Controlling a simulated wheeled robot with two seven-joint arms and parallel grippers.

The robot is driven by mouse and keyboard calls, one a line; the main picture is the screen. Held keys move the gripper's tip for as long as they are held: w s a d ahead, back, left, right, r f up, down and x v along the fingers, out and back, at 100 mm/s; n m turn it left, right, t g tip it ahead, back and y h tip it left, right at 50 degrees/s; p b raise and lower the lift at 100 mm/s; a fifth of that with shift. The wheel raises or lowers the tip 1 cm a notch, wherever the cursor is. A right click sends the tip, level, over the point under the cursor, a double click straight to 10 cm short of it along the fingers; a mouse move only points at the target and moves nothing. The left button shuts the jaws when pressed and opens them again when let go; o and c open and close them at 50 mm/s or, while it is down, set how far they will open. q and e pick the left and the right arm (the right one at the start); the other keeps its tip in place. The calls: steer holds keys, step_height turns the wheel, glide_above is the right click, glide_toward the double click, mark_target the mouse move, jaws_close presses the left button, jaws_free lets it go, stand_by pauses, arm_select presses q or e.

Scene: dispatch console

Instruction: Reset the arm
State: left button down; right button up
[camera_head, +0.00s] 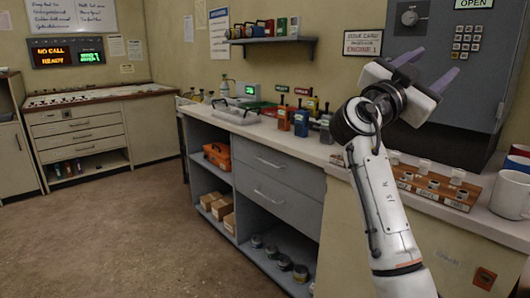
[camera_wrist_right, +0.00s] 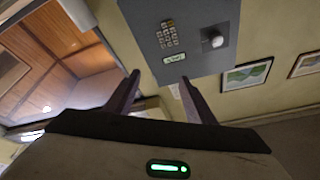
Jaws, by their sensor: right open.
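My right arm (camera_head: 380,205) rises from the lower right in the head view. Its gripper (camera_head: 432,66) is raised above the counter in front of the grey cabinet, with two purple-grey fingers apart and nothing between them. In the right wrist view the same gripper (camera_wrist_right: 160,95) shows its two dark fingers spread and empty, with the grey cabinet (camera_wrist_right: 188,40) and its keypad beyond, seen upside down. A green light glows on the gripper body. My left gripper is not in view.
The counter holds a wooden rack (camera_head: 436,187) with white pieces, a white mug (camera_head: 510,194), and colored handled units (camera_head: 301,123). A wall shelf (camera_head: 272,40) is behind. A console (camera_head: 92,95) stands at the back left. The brown floor (camera_head: 110,225) is clear.

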steer(key=w+a+f+n+t+y+p, duration=0.15)
steer(key=f+n+y, duration=0.4)
steer(key=f, duration=1.05)
steer(key=w+a+f+n+t+y+p, duration=0.15)
steer(key=f+n+y, duration=0.35)
steer(key=f, duration=1.1)
steer(key=s+a+f+n+g+y, duration=0.25)
steer(key=s+f, duration=0.35)
steer(key=f, duration=0.6)
steer(key=s+a+f+n+g+y+p, duration=0.2)
steer(key=s+a+f+n+y, duration=0.25)
steer(key=s+f, duration=0.85)
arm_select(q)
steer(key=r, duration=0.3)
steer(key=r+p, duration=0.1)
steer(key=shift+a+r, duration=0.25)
arm_select(e)
steer(key=s+a+f+g+y, duration=0.1)
steer(key=s+a+f, duration=0.2)
steer(key=s, duration=0.7)
steer(key=s+a+f+n+g+y, duration=0.1)
steer(key=s+a+f+y, duration=0.1)
steer(key=s, duration=0.8)
steer(key=shift+a+f, duration=0.4)
steer(key=shift+a, duration=0.1)
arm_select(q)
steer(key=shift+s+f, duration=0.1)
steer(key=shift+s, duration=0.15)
arm_select(e)
steer(key=shift+n, duration=0.25)
